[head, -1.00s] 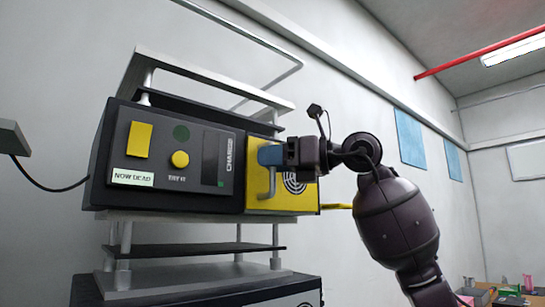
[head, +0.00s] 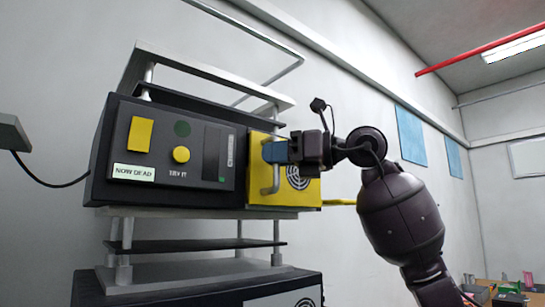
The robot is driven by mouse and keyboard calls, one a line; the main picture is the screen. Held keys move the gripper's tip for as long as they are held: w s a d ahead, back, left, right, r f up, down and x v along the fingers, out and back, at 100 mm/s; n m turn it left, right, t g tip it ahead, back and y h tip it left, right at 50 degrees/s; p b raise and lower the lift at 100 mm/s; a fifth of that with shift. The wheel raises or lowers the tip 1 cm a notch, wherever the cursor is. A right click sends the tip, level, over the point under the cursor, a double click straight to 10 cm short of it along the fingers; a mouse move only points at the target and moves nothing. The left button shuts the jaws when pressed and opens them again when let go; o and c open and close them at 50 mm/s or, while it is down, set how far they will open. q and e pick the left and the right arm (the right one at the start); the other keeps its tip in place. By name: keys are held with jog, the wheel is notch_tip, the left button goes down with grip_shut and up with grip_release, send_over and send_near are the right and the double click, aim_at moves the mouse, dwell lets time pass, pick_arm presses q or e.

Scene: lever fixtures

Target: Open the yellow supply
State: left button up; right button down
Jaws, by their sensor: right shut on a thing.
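The yellow supply (head: 257,189) is a yellow-fronted block at the right end of a dark box on a rack shelf. A grey handle (head: 276,183) stands upright on its face, and a round spiral grille (head: 297,177) lies to the right of it. My right gripper (head: 277,152) is at the upper part of this handle, with its blue fingertips shut on it. The fingers hide the handle's top end and part of the yellow face. My left gripper is not in the picture.
The dark box (head: 205,150) beside it carries a yellow button, a yellow switch plate and a "NOW DEAD" label (head: 134,172). A second dark unit (head: 200,291) sits below. Boxes (head: 500,292) stand far right.

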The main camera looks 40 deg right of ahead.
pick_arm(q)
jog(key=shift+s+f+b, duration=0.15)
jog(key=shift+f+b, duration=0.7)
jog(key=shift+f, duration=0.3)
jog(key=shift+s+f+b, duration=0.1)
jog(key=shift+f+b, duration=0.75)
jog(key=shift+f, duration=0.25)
pick_arm(e)
jog(key=s+d, duration=0.1)
jog(key=s, duration=1.3)
jog(key=shift+s, duration=0.25)
jog(key=c, duration=1.1)
grip_release()
jog(key=shift+c, duration=0.2)
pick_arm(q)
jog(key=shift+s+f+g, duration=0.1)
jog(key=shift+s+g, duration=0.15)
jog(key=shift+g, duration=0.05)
pick_arm(e)
jog(key=shift+d, duration=0.1)
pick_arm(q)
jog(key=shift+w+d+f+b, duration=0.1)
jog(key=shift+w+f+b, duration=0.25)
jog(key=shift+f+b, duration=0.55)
pick_arm(e)
jog(key=v, duration=1)
jog(key=shift+s+d, duration=0.25)
jog(key=shift+s, duration=0.1)
